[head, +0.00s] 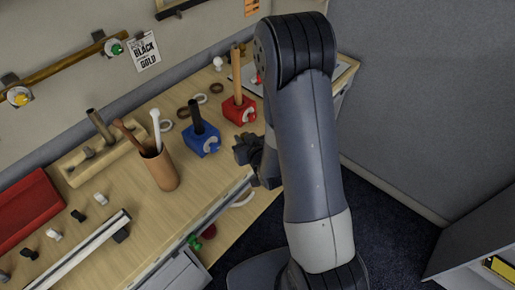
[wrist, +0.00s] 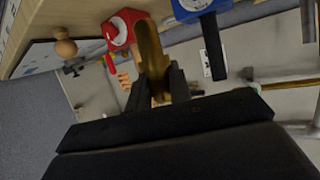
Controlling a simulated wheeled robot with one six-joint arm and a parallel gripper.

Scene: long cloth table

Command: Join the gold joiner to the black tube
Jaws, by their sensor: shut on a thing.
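The black tube (head: 196,117) stands upright in a blue holder (head: 204,140) on the table. In the wrist view, the black tube (wrist: 213,45) points down from the blue holder (wrist: 197,8), right of my gripper. My gripper (wrist: 168,78) is shut on a gold-brown, rounded piece that looks like the gold joiner (wrist: 150,48); its far end reaches up between the red and blue holders in the picture. In the head view, my gripper (head: 252,158) is beside the table's front edge, right of the blue holder. The joiner cannot be made out there.
A red holder (head: 238,110) with a wooden-coloured tube (head: 237,72) stands behind and right of the blue one. A brown cup (head: 160,172) of rods stands to the left. A wall card (head: 146,50) reads black and gold. Rings lie behind the holders.

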